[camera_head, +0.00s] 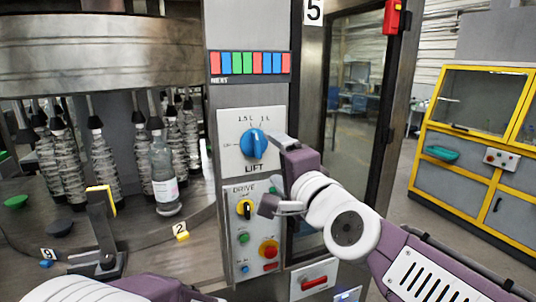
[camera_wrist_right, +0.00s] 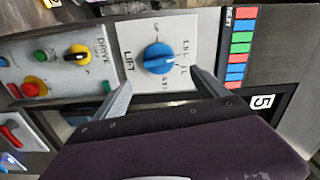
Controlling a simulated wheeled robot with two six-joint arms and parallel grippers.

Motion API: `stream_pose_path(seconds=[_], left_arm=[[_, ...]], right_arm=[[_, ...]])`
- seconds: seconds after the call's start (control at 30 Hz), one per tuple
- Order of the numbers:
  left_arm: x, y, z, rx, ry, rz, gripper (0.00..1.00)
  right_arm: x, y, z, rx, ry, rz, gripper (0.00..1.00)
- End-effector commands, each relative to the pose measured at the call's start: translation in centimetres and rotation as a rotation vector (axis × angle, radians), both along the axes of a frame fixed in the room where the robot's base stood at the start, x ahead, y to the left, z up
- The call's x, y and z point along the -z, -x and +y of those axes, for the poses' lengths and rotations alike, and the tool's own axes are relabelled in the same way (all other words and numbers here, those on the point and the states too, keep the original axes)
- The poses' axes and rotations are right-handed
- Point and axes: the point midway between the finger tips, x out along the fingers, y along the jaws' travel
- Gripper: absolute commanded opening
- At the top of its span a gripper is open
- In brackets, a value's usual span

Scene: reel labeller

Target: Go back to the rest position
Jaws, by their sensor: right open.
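My right gripper (camera_head: 270,172) is open and empty in front of the control panel, its two fingers apart. In the right wrist view (camera_wrist_right: 161,78) the fingers point at the panel, on either side of the blue LIFT knob (camera_head: 254,144). The knob also shows between them in the wrist view (camera_wrist_right: 158,58). I cannot tell whether the fingers touch the panel; none is closed on the knob.
The DRIVE panel (camera_head: 237,190) has a yellow-black switch (camera_head: 244,208) and a red button (camera_head: 268,250). Bottles stand on the carousel (camera_head: 190,222) at left, beside a black bracket (camera_head: 102,225). A glass door (camera_head: 352,100) and yellow-framed cabinet (camera_head: 480,150) are right.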

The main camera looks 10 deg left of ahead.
Motion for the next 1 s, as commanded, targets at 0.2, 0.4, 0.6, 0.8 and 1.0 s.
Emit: stream_pose_path(seconds=[0.2, 0.4, 0.6, 0.8, 1.0], left_arm=[[0.0, 0.0, 0.0, 0.0, 0.0, 0.0, 0.36], [0.0, 0.0, 0.0, 0.0, 0.0, 0.0, 0.36], [0.0, 0.0, 0.0, 0.0, 0.0, 0.0, 0.36], [0.0, 0.0, 0.0, 0.0, 0.0, 0.0, 0.36], [0.0, 0.0, 0.0, 0.0, 0.0, 0.0, 0.36]], right_arm=[[0.1, 0.5, -0.3, 0.0, 0.001, 0.001, 0.83], [0.1, -0.1, -1.1, 0.02, 0.001, 0.001, 0.83], [7.9, -6.4, -10.5, 0.241, 0.119, 0.122, 0.83], [24.4, -5.4, -19.7, 0.28, 0.514, 0.39, 0.83], [38.8, 4.3, -25.8, 0.036, 0.939, 0.685, 0.83]])
